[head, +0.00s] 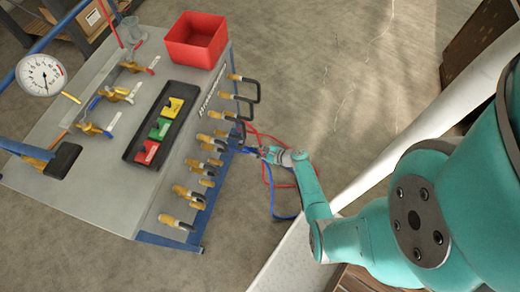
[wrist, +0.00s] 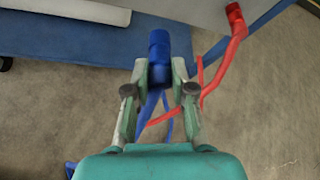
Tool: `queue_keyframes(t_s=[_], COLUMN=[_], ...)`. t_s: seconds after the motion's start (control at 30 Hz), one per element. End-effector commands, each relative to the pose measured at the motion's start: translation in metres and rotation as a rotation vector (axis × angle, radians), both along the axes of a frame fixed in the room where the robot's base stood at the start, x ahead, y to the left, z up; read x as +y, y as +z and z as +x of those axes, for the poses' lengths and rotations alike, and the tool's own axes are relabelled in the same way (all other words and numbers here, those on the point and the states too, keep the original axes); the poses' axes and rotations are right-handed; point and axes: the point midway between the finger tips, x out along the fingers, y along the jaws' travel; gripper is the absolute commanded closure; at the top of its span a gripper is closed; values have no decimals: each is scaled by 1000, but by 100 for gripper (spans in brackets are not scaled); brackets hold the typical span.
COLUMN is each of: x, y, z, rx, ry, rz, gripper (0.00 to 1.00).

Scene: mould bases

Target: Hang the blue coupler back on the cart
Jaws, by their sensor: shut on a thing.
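The blue coupler (wrist: 158,48) is between the fingertips of my gripper (wrist: 159,78) in the wrist view, upright in the picture, with its blue hose (wrist: 149,108) trailing down behind the fingers. My gripper is shut on it. In the head view my gripper (head: 268,153) is beside the right side of the cart (head: 90,190), near the row of brass fittings. The coupler is too small to make out clearly there. Whether it touches the cart cannot be told.
A red coupler (wrist: 235,16) with a red hose (wrist: 224,62) is at the cart side, right of my gripper. Several brass fittings (head: 180,191) line the cart edge. A red bin (head: 195,40) and black tray (head: 137,150) sit on top. Open floor (head: 330,80) lies right of the cart.

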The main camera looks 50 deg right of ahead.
Motion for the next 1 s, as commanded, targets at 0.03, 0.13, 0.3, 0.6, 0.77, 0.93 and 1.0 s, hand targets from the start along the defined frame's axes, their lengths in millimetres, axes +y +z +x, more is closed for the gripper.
queue_keyframes(t_s=[0.03,0.13,0.3,0.6,0.77,0.93,1.0], x=[2,5,10,19,22,23,23], y=[0,0,0,0,0,0,0], z=[5,13,26,50,59,64,65], rx=[-1,0,0,-1,0,0,0], ry=[3,3,2,3,2,1,0], rz=[0,-1,0,0,0,0,0], gripper=[100,100,100,100,100,100,100])
